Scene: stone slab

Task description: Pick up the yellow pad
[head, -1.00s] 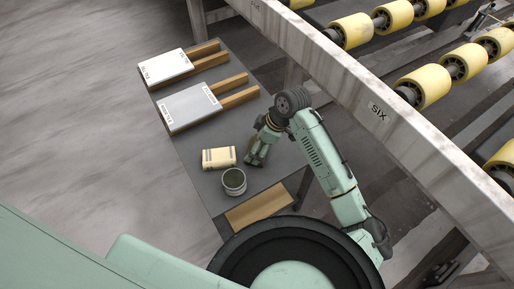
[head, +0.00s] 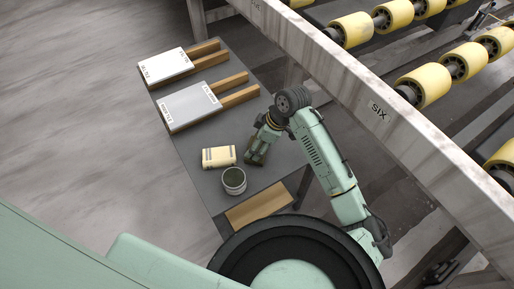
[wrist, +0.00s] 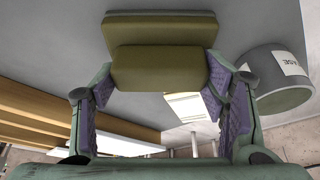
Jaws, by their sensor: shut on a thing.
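In the wrist view, a dull yellow, olive-looking pad (wrist: 160,68) lies between the fingertips of my gripper (wrist: 160,80), with a finger against each side. It shows two blocky tiers and a thin dark strip along the top of the picture. In the head view, a pale yellow block (head: 218,157) with grey end marks rests on the dark table, just left of my gripper (head: 254,160). A small gap shows between them there. The arm hides what is between the fingers, so I cannot tell if the two views show the same item.
A round grey tin (head: 233,181) stands close below the yellow block; it shows at right in the wrist view (wrist: 281,80). Two boards, white (head: 165,67) and grey (head: 188,106), lie on wooden strips. Another wooden piece (head: 259,206) is at the near end. A roller conveyor (head: 375,105) borders the table.

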